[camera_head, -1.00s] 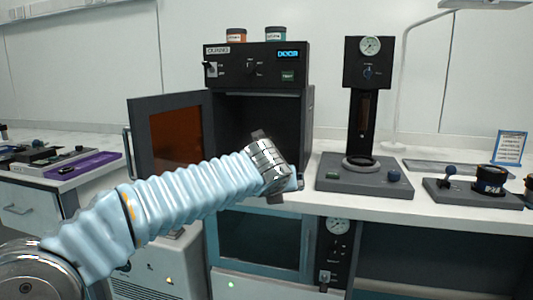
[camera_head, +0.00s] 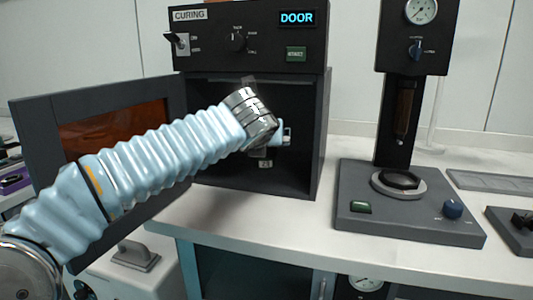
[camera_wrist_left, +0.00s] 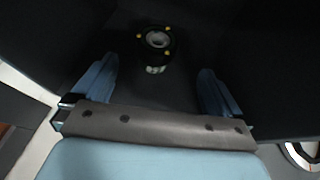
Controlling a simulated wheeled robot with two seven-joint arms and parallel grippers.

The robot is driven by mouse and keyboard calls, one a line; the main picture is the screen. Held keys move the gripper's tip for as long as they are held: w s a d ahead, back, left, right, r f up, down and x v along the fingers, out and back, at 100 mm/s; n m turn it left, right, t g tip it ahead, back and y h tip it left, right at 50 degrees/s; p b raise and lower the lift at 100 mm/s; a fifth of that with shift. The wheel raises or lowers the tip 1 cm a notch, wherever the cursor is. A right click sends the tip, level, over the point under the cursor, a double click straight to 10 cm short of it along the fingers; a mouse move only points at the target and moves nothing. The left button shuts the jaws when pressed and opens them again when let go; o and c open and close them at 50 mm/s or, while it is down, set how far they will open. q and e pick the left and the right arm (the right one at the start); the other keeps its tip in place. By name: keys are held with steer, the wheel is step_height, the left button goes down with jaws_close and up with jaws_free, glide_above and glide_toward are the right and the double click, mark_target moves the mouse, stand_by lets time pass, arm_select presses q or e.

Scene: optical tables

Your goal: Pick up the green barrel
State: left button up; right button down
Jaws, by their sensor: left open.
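A small dark round object (camera_wrist_left: 157,40) with a pale ring in its top, yellow dots and a pale label stands inside the dark chamber of the curing oven (camera_head: 250,35). I cannot tell whether it is the green barrel, as no clear green shows on it. My left gripper (camera_wrist_left: 158,66) is open, its two blue fingers apart, with this object beyond and between them, not gripped. In the head view the left gripper (camera_head: 280,134) is at the oven's open mouth, partly hidden by my wrist. My right gripper is not in view.
The oven door (camera_head: 40,130) with its orange window stands open to the left, beside my left arm. A press with a gauge (camera_head: 410,215) stands right of the oven on the white bench (camera_head: 290,230). The bench front before the oven is clear.

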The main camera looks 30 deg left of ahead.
arm_select(q)
steer(key=x, duration=0.8)
steer(key=shift+r, duration=0.1)
steer(key=p+x, duration=0.1)
steer(key=x, duration=0.5)
steer(key=shift+a, duration=0.2)
steer(key=shift+s, duration=0.1)
steer(key=c, duration=1)
steer(key=shift+r, duration=0.1)
steer(key=shift+c, duration=0.6)
steer(key=shift+r, duration=0.1)
